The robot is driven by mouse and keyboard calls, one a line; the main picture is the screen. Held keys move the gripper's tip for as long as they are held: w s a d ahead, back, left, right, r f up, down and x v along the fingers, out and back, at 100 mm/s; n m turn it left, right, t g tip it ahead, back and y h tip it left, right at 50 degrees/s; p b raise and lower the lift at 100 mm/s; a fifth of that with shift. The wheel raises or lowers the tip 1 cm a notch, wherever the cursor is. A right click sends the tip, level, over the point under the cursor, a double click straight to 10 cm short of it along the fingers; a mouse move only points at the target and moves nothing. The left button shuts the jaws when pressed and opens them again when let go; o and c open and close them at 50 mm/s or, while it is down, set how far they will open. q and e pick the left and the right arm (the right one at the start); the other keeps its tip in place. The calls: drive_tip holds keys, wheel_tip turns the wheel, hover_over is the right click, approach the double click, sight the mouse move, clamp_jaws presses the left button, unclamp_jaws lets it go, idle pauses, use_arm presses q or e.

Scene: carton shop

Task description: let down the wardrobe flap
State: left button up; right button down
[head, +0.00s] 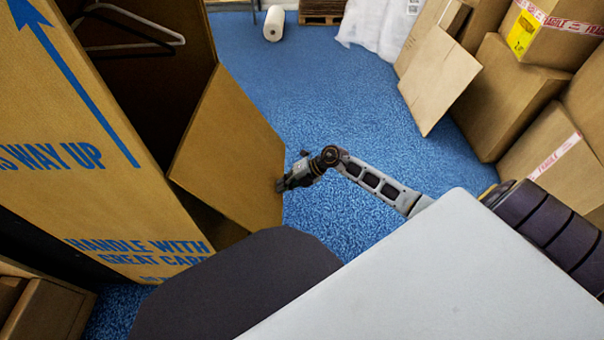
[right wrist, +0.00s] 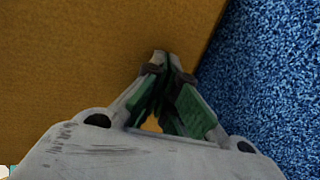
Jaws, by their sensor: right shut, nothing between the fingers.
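The wardrobe (head: 95,150) is a tall brown carton with blue print, at the left of the head view. Its flap (head: 235,150) stands out from the open front at a slant, with the dark inside showing behind it. My right gripper (head: 281,185) is shut and empty at the flap's right edge. In the right wrist view the shut fingertips (right wrist: 166,58) lie over the flap's brown face (right wrist: 80,60), close to its edge. I cannot tell whether they touch it. My left gripper is not in view.
Stacked cartons (head: 505,95) and a leaning board (head: 438,78) stand at the right. A white roll (head: 273,23) and a pallet (head: 321,12) are at the back. The blue floor (head: 340,105) between is clear.

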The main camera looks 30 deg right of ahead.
sight(273, 188)
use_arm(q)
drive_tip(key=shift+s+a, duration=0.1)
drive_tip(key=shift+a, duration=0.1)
use_arm(e)
drive_tip(key=r+x, duration=0.1)
drive_tip(key=x, duration=0.5)
drive_tip(key=shift+w+a, duration=0.3)
drive_tip(key=shift+a, duration=0.3)
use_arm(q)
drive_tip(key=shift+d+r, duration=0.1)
use_arm(e)
drive_tip(key=shift+d, duration=0.1)
drive_tip(key=shift+s+d, duration=0.15)
drive_tip(key=shift+d, duration=0.05)
drive_tip(key=shift+s+d+r+p, duration=0.25)
drive_tip(key=shift+s+d+p, duration=0.05)
drive_tip(key=shift+d+p, duration=0.25)
use_arm(q)
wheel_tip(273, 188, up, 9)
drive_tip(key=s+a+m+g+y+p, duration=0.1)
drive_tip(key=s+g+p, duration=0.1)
drive_tip(key=p, duration=0.2)
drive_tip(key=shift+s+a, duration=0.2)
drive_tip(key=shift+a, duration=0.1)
use_arm(e)
drive_tip(key=s+d+r, duration=0.3)
drive_tip(key=s+d, duration=0.3)
drive_tip(key=d, duration=0.3)
drive_tip(key=shift+d+r, duration=0.2)
drive_tip(key=shift+d, duration=0.15)
